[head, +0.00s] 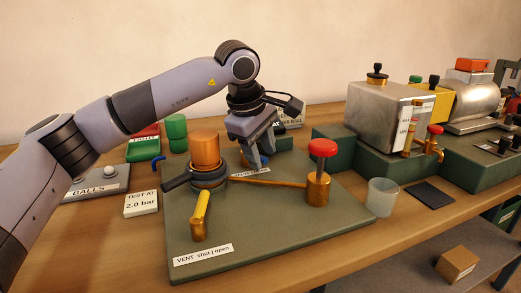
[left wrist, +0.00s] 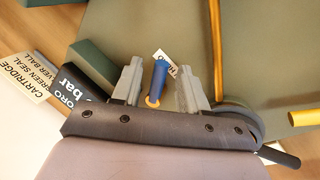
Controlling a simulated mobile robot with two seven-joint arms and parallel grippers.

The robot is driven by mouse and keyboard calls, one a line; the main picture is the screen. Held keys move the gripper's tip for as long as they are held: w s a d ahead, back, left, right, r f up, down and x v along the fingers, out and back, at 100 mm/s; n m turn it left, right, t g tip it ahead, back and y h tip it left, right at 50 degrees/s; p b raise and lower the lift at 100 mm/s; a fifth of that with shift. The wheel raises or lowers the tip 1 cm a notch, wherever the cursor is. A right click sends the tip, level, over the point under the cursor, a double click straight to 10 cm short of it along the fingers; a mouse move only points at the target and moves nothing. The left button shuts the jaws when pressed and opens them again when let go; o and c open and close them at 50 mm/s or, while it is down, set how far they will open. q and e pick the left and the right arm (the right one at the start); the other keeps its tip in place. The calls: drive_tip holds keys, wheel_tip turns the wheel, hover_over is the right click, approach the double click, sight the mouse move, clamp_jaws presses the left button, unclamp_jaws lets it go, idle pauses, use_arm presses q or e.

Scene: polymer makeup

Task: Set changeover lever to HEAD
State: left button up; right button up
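A blue lever (left wrist: 160,78) with a brass-coloured end stands between the two grey fingers of my left gripper (left wrist: 160,88) in the left wrist view. There are visible gaps on both sides, so the fingers are open around it. A white label (left wrist: 165,57) beside the lever is mostly covered; only a letter or two shows. In the head view my left gripper (head: 262,150) points down behind the orange-brown cylinder (head: 205,149), and a bit of the blue lever (head: 254,160) shows below it. Which position the lever is in I cannot tell. My right gripper is not in view.
On the green baseplate (head: 270,225) stand a yellow vent handle (head: 201,211), a brass pipe (head: 268,182) and a red-knobbed brass valve (head: 322,150). A black handle (head: 176,182) sticks out by the cylinder. A clear cup (head: 381,197) stands to the right.

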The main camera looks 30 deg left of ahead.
use_arm(q)
drive_tip(key=p+v, duration=0.1)
drive_tip(key=v, duration=0.6)
idle(0.6)
